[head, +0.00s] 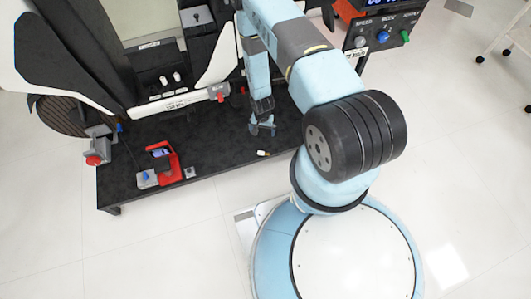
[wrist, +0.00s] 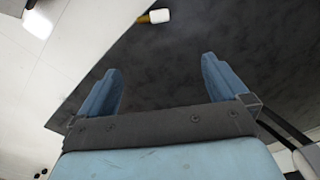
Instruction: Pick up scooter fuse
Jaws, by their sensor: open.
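The scooter fuse, a small white piece with a brass-coloured end (head: 263,153), lies near the front edge of the black platform (head: 220,150) in the head view. In the wrist view the fuse (wrist: 155,17) is at the top, beyond my fingertips, by the platform's edge. My gripper (head: 263,128) hangs over the platform, a little behind the fuse in the head view. In the wrist view my gripper (wrist: 162,65) has its two blue fingers wide apart with only dark platform between them. It is empty and apart from the fuse.
A red device with a dark screen (head: 168,160) and a grey box with a blue knob (head: 147,178) sit on the platform to the left. A red button (head: 93,160) is at its left end. A control panel (head: 383,40) stands behind my arm. White floor lies in front.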

